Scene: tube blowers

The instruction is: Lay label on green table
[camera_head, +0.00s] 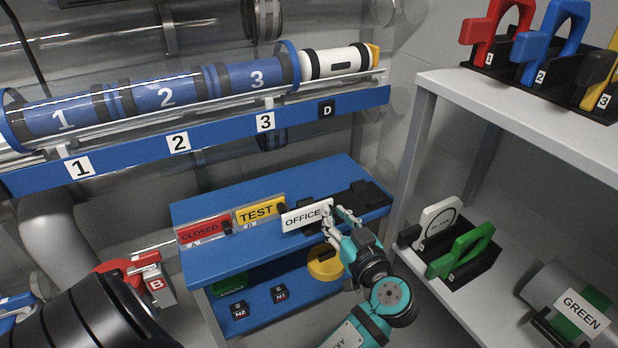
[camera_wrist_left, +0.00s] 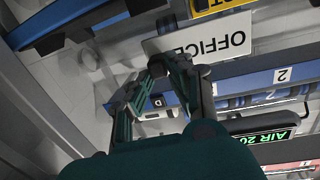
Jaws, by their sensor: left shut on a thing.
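The white OFFICE label (camera_head: 304,216) stands at the blue rack's top, right of the yellow TEST label (camera_head: 260,211) and the red CLOSED label (camera_head: 204,230). My left gripper (camera_head: 331,217) is shut on the OFFICE label's right end. In the left wrist view the label (camera_wrist_left: 205,38) appears upside down, with the fingertips (camera_wrist_left: 174,62) at its edge. I cannot tell whether the label still touches its holder. I see no green table. My right gripper is not in view.
The blue rack (camera_head: 225,262) has a lower shelf with black N1 and N2 blocks. A clear tube with blue numbered sections (camera_head: 165,97) runs behind. At right, a grey shelf (camera_head: 540,118) holds coloured handles; below is a cylinder with a GREEN label (camera_head: 582,313).

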